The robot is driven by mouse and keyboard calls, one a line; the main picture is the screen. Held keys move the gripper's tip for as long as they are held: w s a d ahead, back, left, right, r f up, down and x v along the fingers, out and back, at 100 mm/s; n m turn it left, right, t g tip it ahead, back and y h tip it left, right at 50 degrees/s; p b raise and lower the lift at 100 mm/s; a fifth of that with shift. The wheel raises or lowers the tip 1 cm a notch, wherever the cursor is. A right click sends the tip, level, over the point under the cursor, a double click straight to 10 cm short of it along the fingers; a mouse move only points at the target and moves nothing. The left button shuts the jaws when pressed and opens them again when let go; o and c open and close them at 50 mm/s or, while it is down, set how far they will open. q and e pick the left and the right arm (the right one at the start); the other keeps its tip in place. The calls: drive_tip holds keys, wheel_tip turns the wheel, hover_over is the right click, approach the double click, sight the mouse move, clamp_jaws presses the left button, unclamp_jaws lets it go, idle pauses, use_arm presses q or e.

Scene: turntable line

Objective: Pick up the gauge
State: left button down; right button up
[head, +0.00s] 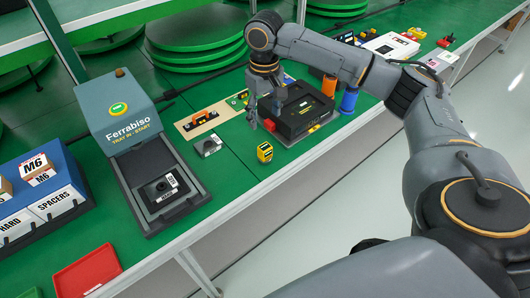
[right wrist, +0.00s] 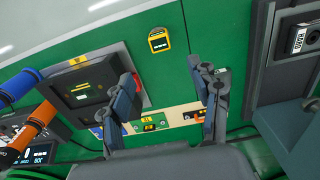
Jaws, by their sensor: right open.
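A small yellow device with a dark display, which looks like the gauge (head: 265,152), stands on the green table near its front edge in the head view. It also shows at the top middle of the right wrist view (right wrist: 158,40). My right gripper (head: 264,116) is open and empty, above the table and behind the yellow device in the head view. In the right wrist view its two fingers (right wrist: 163,76) are spread apart, with the device beyond the gap between them. My left gripper is not in view.
A black case (head: 298,112) stands close to the right gripper, with orange (head: 329,86) and blue (head: 348,101) cylinders beside it. A small grey block (head: 208,146) and a tan board (head: 187,129) lie left of the gripper. The Ferrabiso station (head: 118,108) stands further left. Table around the yellow device is clear.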

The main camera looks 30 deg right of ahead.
sight(265, 147)
wheel_tip(265, 147, down, 14)
drive_tip(key=shift+r+p, duration=0.25)
drive_tip(key=shift+p, duration=0.05)
idle(0.3)
drive_tip(key=shift+c, duration=0.2)
drive_tip(key=shift+r, duration=0.1)
clamp_jaws()
